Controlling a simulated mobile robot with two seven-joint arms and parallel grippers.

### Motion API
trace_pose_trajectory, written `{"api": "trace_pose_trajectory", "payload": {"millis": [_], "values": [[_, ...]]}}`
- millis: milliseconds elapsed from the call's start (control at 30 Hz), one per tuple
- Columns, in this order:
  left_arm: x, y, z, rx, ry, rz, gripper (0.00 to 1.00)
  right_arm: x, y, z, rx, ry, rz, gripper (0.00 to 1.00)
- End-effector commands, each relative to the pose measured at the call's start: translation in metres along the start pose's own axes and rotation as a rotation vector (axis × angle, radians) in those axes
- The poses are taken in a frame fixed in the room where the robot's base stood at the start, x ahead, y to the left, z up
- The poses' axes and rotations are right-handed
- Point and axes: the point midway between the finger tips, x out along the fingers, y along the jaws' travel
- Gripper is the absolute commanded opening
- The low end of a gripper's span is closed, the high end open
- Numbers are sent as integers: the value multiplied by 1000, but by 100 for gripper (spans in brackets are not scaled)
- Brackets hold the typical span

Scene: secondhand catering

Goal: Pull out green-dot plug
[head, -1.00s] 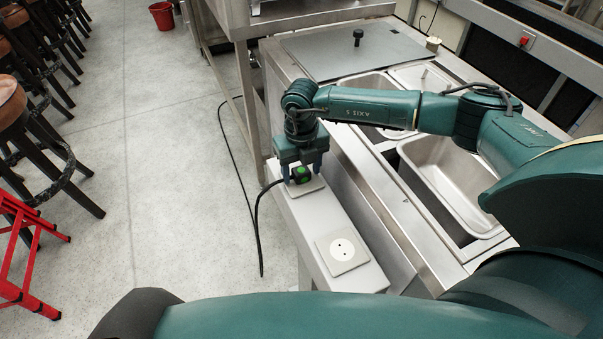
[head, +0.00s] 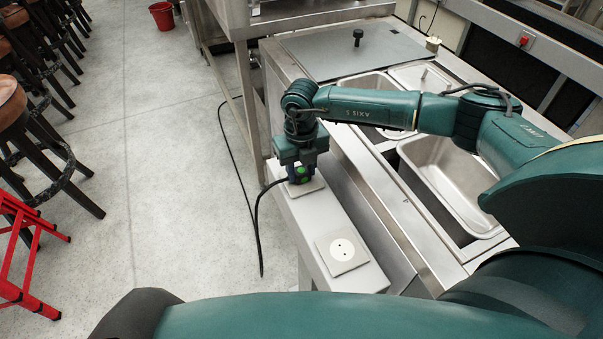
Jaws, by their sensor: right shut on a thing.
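The black plug with a green dot (head: 300,171) sits at the far socket plate (head: 314,186) on the narrow grey ledge. My right gripper (head: 299,176) points down over it and is shut on the plug, with its fingers at the plug's sides. I cannot tell whether the plug is fully seated, as the gripper hides part of it. Its black cable (head: 257,208) runs off the ledge's left side and hangs to the floor. My left gripper is not in view.
A second socket plate (head: 342,250), empty, is nearer on the ledge (head: 312,222). Right of it is a steel counter with sunken pans (head: 452,185) and a lid (head: 350,50). Bar stools (head: 20,120), a red folding frame (head: 25,250) and a red bucket (head: 162,15) stand on the floor at left.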

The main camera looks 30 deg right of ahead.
Motion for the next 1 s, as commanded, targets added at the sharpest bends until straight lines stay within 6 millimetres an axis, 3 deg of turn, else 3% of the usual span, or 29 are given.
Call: {"api": "trace_pose_trajectory", "payload": {"millis": [200,1000], "values": [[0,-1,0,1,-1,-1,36,0,0,0,0,0,0,0],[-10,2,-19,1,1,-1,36,-28,0,0,0,-1,1,0]]}}
